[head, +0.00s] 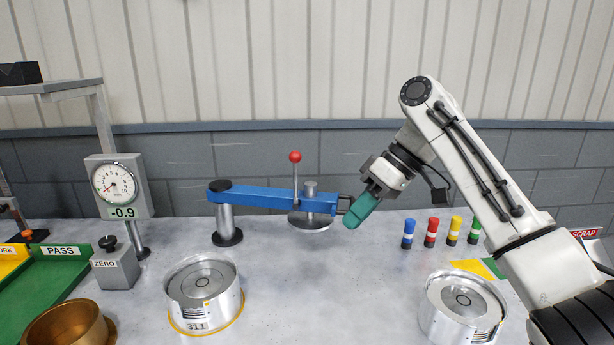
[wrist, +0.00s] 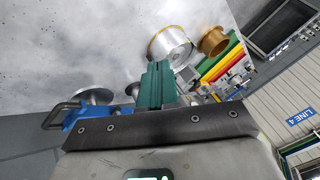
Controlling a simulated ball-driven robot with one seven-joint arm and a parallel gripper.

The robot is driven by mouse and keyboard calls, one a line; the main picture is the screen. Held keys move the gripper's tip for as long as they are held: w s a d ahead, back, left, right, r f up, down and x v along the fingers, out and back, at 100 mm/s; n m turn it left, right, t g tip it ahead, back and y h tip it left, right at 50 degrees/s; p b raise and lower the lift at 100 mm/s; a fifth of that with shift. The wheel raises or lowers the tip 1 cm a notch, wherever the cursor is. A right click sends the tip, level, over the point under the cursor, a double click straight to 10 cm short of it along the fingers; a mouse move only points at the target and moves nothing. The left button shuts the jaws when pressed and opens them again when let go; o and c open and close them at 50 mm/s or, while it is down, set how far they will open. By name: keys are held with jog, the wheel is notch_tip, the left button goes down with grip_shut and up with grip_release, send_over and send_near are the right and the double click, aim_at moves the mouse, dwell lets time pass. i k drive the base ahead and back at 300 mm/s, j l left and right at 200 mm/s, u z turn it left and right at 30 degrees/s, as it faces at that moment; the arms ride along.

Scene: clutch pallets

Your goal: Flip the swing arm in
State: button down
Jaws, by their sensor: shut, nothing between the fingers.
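The blue swing arm (head: 270,198) reaches right from its grey post (head: 226,222) at the back of the bench. A red-knobbed lever (head: 295,157) and a round metal disc (head: 309,222) sit near its free end, which carries a dark loop handle (head: 345,203). My gripper (head: 352,221), with teal fingers, is shut and empty just right of that handle; the head view does not show whether they touch. In the wrist view the fingers (wrist: 157,72) stand clear to the right of the swing arm (wrist: 77,116) and its handle (wrist: 58,112).
A silver clutch housing marked 311 (head: 204,292) stands front left, another (head: 463,305) front right. A dial gauge (head: 117,185), ZERO block (head: 115,264), green PASS tray (head: 55,280) and brass ring (head: 70,325) are left. Several coloured markers (head: 431,233) stand right. The middle front bench is clear.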

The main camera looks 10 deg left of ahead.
aim_at(221, 191)
jog(key=i+j, duration=0.15)
jog(key=i, duration=0.3)
jog(key=i+j, duration=0.15)
jog(key=i, duration=0.3)
